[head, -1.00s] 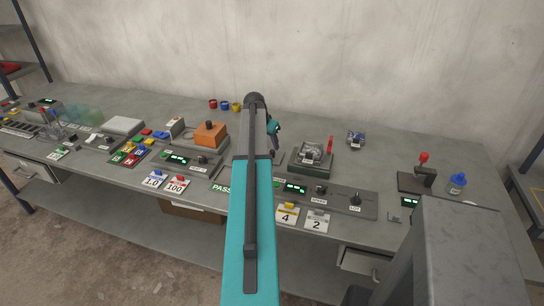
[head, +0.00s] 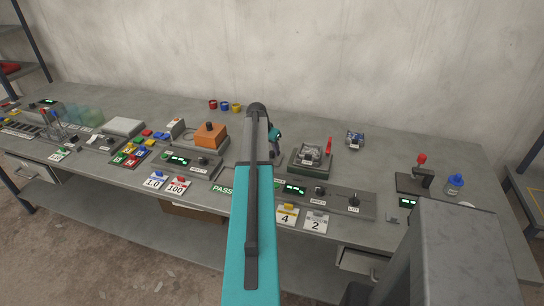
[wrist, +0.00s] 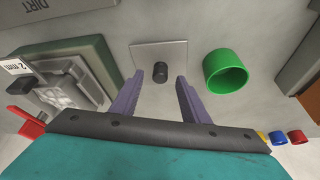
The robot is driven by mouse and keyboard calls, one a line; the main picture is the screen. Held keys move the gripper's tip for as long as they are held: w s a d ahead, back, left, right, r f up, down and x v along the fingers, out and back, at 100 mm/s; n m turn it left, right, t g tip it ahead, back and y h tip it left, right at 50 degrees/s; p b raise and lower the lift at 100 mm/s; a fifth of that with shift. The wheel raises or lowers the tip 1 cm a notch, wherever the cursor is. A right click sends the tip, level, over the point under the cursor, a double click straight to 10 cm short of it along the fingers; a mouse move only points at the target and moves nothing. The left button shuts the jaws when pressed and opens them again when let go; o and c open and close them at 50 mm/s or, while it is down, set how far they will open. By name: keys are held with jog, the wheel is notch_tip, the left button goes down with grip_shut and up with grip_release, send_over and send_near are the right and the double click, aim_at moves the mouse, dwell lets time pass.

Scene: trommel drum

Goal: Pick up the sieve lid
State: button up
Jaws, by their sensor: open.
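The sieve lid appears in the wrist view as a flat grey square plate (wrist: 177,52) with a short black knob (wrist: 160,70) standing on it. My gripper (wrist: 160,77) is open, its two purple fingers apart on either side of the knob in the picture. Nothing is held. I cannot tell how far the fingertips are above the plate.
A green ring-shaped cup (wrist: 226,73) stands close right of the lid in the wrist view. A dark green box with metal mesh parts (wrist: 88,60) and a red lever (wrist: 25,122) are on the left.

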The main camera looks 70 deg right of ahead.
jog(key=shift+d+f, duration=0.25)
jog(key=shift+f, duration=0.4)
grip_shut()
jog(key=shift+r, duration=0.1)
jog(key=shift+r+b, duration=0.85)
jog(key=shift+r, duration=0.85)
jog(key=w+a+r+b, duration=0.1)
jog(key=a+b, duration=0.3)
jog(key=a, duration=1.2)
jog(key=shift+w+r, duration=0.2)
jog(key=shift+w, duration=0.5)
jog(key=shift+r, duration=0.25)
jog(key=shift+r+p, duration=1)
jog(key=shift+r, duration=0.3)
